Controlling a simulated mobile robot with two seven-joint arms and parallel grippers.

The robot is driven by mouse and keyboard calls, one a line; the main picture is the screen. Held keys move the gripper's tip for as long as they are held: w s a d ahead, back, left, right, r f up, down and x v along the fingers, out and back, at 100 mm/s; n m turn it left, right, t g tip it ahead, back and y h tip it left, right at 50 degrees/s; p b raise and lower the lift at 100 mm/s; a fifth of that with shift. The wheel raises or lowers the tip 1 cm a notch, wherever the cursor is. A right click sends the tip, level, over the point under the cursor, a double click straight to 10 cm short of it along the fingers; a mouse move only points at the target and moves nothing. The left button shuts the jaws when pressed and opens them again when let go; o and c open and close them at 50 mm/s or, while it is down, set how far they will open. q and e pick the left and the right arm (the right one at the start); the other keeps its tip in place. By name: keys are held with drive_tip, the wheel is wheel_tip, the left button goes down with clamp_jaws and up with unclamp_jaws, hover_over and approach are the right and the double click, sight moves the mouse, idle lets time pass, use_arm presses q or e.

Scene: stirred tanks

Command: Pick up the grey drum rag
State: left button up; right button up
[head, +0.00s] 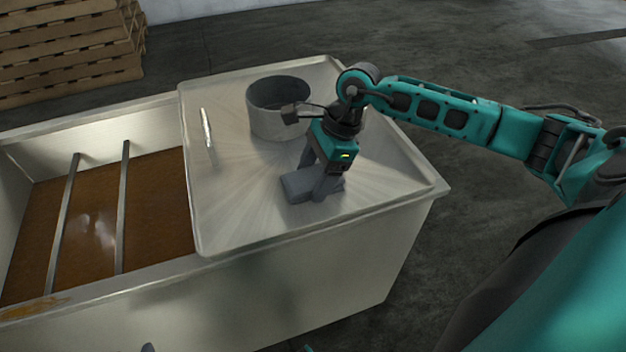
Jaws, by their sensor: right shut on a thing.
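The grey drum rag (297,188) is a small folded grey bundle on the metal lid (235,215) of the tank, toward its front right. My right gripper (322,186) points down at it from above and is shut on it. The fingers cover part of the rag, and I cannot tell whether it is clear of the lid.
A round grey open vessel (270,124) stands on the lid behind my right gripper. A thin metal handle (206,130) is at the lid's left. The open tank part (150,215) at left holds brown liquid under two bars. Wooden pallets (65,55) are stacked at back left.

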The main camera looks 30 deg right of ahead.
sight(315, 177)
drive_tip(key=shift+r, duration=0.5)
wheel_tip(315, 177, up, 19)
drive_tip(key=p, duration=0.3)
drive_tip(key=shift+p, duration=0.3)
